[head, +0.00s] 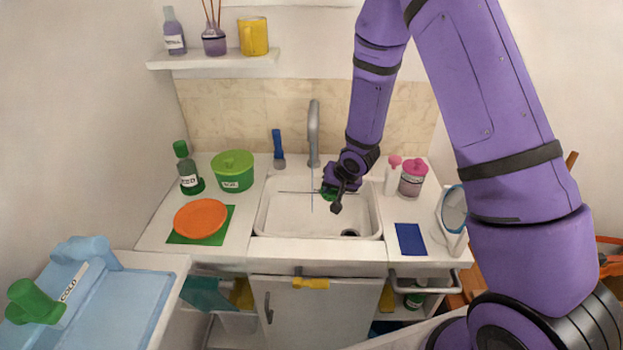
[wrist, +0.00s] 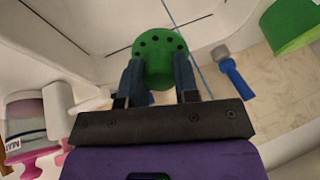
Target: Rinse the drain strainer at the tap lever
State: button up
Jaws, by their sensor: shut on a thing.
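The drain strainer (wrist: 160,62) is a green cup with dark holes in its face. My gripper (wrist: 158,80) is shut on it, one finger on each side. In the head view the strainer (head: 327,195) shows as a small green patch at my gripper (head: 338,190), above the white sink (head: 285,222). A grey tap (head: 314,130) stands behind the sink. A thin blue line of water (head: 312,195) drops from it, just left of the strainer; I cannot tell whether they touch. A blue lever with a grey base (head: 278,148), seemingly the tap lever, stands left of the tap.
A green tub (head: 233,172), a green-capped bottle (head: 187,170) and an orange disc (head: 200,218) are left of the sink. A pink-lidded jar (head: 412,180) and a blue mat (head: 410,239) are right of it. A dark drain hole (head: 350,233) shows at the sink's front right.

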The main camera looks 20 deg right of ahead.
jog(key=s+d+r, duration=0.1)
jog(key=s+r, duration=0.3)
jog(key=shift+s+d, duration=0.3)
jog(key=shift+s, duration=0.1)
jog(key=shift+d, duration=0.1)
dwell(0.6)
jog(key=s+d+r, duration=0.3)
jog(key=s+d, duration=0.2)
jog(key=d, duration=0.5)
jog(key=s+d+r, duration=0.3)
jog(key=s+d, duration=0.2)
jog(key=d, duration=0.6)
jog(key=shift+d, duration=0.2)
dwell(1.0)
